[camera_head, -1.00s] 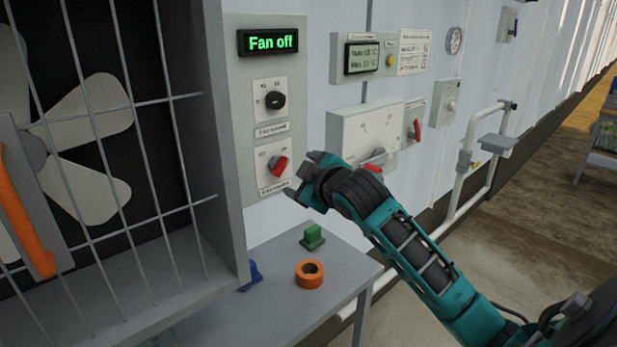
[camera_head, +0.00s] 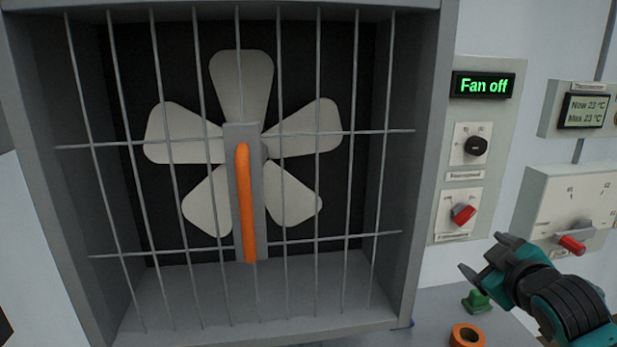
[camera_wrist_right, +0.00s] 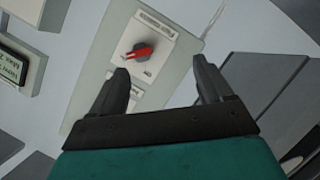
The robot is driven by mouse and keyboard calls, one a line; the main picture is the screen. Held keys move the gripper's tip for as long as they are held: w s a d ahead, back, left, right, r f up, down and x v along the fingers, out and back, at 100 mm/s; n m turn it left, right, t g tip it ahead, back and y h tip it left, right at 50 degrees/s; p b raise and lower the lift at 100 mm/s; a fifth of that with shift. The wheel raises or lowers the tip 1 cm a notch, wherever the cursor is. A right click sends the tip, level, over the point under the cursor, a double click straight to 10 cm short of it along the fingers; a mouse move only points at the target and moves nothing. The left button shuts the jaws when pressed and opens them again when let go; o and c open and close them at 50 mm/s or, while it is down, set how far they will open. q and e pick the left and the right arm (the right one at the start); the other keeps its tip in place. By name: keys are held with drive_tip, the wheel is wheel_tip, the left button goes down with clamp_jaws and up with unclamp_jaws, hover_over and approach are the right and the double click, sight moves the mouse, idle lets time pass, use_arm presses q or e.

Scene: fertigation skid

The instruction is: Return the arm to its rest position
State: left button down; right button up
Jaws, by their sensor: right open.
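My right gripper (camera_head: 484,262) is open and empty in the head view, below and right of the red rotary switch (camera_head: 462,213) on the grey control panel (camera_head: 512,125). It is apart from the switch. In the right wrist view the two fingers of this gripper (camera_wrist_right: 166,82) are spread, with the red switch (camera_wrist_right: 138,52) showing beyond them. My right arm comes in from the lower right. My left gripper is not in view.
A display (camera_head: 483,85) reads "Fan off" above a black knob (camera_head: 475,146). A green block (camera_head: 475,300) and an orange ring (camera_head: 467,336) lie on the grey table. A red-handled switch (camera_head: 572,244) is at right.

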drive_tip(key=s+a+f, duration=0.2)
drive_tip(key=f, duration=0.3)
drive_tip(key=s+a+f+m+g+y, duration=0.1)
drive_tip(key=s+a+f, duration=0.1)
drive_tip(key=f, duration=0.4)
drive_tip(key=s+a+f+y, duration=0.1)
drive_tip(key=s+a+f, duration=0.1)
drive_tip(key=a+f, duration=0.2)
drive_tip(key=shift+s+f+g, duration=0.2)
drive_tip(key=shift+f, duration=0.4)
drive_tip(key=shift+s+f+g, duration=0.15)
drive_tip(key=shift+f+g, duration=0.05)
drive_tip(key=shift+f, duration=0.35)
drive_tip(key=s+a+f+m+g+y, duration=0.1)
drive_tip(key=s+a+f+m+y, duration=0.1)
drive_tip(key=s+a+f, duration=0.7)
drive_tip(key=s+f+m, duration=0.1)
drive_tip(key=s+f, duration=0.2)
drive_tip(key=s, duration=0.2)
drive_tip(key=shift+a+g, duration=0.3)
drive_tip(key=shift+a, duration=0.1)
drive_tip(key=shift+c, duration=0.3)
